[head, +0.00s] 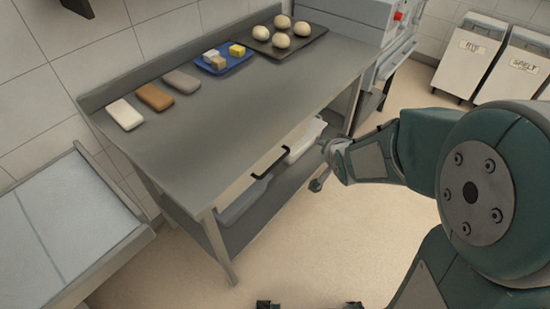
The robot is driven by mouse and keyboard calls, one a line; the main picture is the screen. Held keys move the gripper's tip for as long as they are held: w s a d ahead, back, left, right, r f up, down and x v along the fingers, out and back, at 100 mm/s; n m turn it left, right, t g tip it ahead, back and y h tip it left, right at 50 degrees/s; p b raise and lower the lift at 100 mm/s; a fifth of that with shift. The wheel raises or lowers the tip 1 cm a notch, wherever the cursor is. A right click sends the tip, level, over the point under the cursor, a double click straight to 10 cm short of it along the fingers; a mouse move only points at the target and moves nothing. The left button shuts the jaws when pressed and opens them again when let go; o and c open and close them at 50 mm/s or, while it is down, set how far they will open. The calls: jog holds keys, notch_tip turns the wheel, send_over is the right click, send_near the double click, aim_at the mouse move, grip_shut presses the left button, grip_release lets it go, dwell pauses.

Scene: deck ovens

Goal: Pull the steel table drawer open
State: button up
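The steel table (215,135) stands left of centre in the head view. A black bar handle (270,164) sticks out from its front side, below the worktop edge. The drawer looks shut, with its front flush under the worktop, though the steep view mostly hides that front. My arm reaches in from the right, and its far end, which looks like my gripper (333,161), is right of the handle and apart from it. Its fingers are too small and unclear to tell open from shut. Nothing visible is held.
Tubs (303,140) sit on the lower shelf. Labelled bins (470,62) stand at the back right. Floor before the table is clear.

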jog(key=w+a+f+m+t+y, duration=0.1)
jog(key=w+a+f+m+y, duration=0.2)
jog(key=f, duration=0.7)
jog(key=m+t+y, duration=0.2)
jog(key=m+y, duration=0.1)
send_near(275, 163)
jog(key=x, duration=1)
jog(key=shift+f, duration=0.45)
jog(key=shift+c, duration=0.3)
grip_shut()
